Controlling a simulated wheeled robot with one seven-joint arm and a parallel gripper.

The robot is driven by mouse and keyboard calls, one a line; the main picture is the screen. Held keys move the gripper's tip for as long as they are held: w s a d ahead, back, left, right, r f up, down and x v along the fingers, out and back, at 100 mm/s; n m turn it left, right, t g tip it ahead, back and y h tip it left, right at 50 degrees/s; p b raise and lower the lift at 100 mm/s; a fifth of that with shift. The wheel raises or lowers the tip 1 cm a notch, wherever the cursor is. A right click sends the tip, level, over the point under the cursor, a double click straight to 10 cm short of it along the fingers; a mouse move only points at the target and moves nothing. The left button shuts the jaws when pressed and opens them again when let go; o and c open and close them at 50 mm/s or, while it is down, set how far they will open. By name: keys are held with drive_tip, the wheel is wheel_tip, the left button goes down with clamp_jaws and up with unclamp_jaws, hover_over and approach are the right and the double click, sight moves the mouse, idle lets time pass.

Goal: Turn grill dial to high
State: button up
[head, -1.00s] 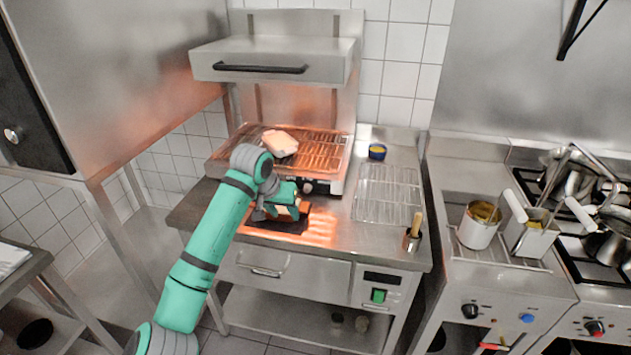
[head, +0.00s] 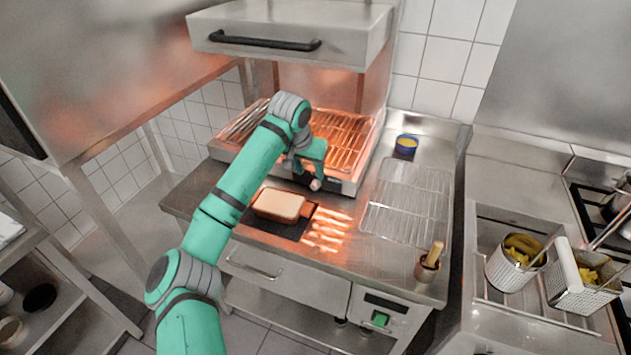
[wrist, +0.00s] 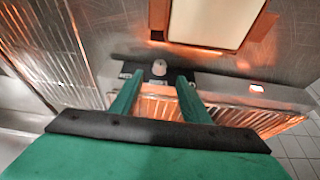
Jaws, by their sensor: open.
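The grill (head: 345,140) stands on the steel counter, its rack glowing orange under a raised hood. Its dial (head: 316,184) is a small pale knob on the black front panel. The dial also shows in the wrist view (wrist: 159,67), just beyond my fingertips and roughly between them. My gripper (wrist: 157,78) is open and empty, its two green fingers apart on either side of the dial's line. In the head view my gripper (head: 309,168) hangs at the grill's front, partly covering the panel. Contact with the dial cannot be told. The dial's setting is too small to read.
A pale slab (head: 279,204) with a brown edge lies on a dark plate (head: 262,224) before the grill. Right of it are a wire rack (head: 405,203), a blue bowl (head: 406,145) and a brush pot (head: 427,268). The hood (head: 300,28) overhangs the grill.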

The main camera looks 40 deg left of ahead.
sight(314, 185)
drive_tip(key=x, duration=0.8)
drive_tip(key=shift+d, duration=0.15)
drive_tip(key=shift+a+f, duration=0.35)
drive_tip(key=shift+f, duration=0.05)
drive_tip(key=shift+d, duration=0.1)
drive_tip(key=shift+w+d, duration=0.1)
drive_tip(key=shift+w, duration=0.05)
drive_tip(key=c, duration=1.1)
